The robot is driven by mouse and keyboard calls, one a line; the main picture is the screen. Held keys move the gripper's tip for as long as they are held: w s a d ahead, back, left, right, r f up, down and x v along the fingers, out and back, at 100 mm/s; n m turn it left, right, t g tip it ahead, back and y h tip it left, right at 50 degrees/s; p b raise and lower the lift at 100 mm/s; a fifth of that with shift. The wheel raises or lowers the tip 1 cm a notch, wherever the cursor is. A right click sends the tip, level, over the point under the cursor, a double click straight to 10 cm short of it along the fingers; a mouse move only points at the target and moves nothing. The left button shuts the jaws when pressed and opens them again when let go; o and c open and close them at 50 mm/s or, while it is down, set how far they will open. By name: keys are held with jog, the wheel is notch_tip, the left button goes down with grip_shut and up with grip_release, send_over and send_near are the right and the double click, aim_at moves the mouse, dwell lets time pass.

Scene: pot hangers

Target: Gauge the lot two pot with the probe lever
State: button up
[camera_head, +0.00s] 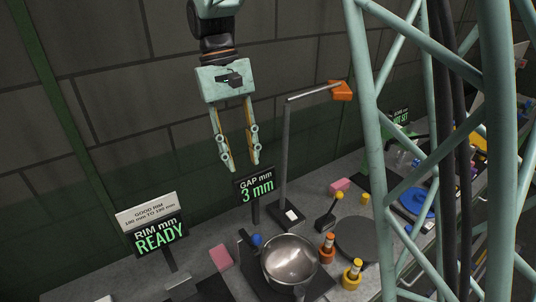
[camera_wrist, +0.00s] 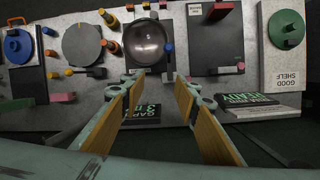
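A shiny metal pot (camera_head: 290,258) sits on a dark plate at the lower middle of the head view; it also shows in the wrist view (camera_wrist: 147,42). A blue knob (camera_head: 257,240) stands close beside the pot's rim and shows in the wrist view (camera_wrist: 168,47). A black lever with a yellow end (camera_head: 327,214) stands farther right. I cannot tell which of these is the probe lever, nor see a lot mark on the pot. My gripper (camera_head: 241,165) is open and empty, above and behind the bench; its fingers show in the wrist view (camera_wrist: 162,82).
The gap display (camera_head: 256,190) reads 3 mm; the rim display (camera_head: 160,237) reads READY. A tall grey post with an orange head (camera_head: 340,91) rises right of my gripper. Orange (camera_head: 327,246) and yellow (camera_head: 352,275) posts and a dark disc (camera_head: 357,238) stand right of the pot.

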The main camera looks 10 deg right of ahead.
jog(key=s+d+r+t+b, duration=0.1)
jog(key=s+d+r, duration=0.4)
jog(key=s, duration=0.2)
jog(key=shift+s+r+t+y+b, duration=0.2)
jog(key=shift+s+t+y+b, duration=0.1)
jog(key=shift+t+y+b, duration=0.1)
dwell(0.7)
dwell(0.4)
jog(key=shift+d, duration=0.1)
jog(key=s+d+f+m+t+b, duration=0.1)
jog(key=s+d, duration=0.3)
jog(key=s, duration=0.9)
jog(key=s+d+f+t+b, duration=0.1)
jog(key=s+d+t+b, duration=0.3)
jog(key=s, duration=0.8)
jog(key=shift+s+d+m+y, duration=0.3)
jog(key=shift+s+d+m, duration=0.1)
jog(key=shift+d, duration=0.4)
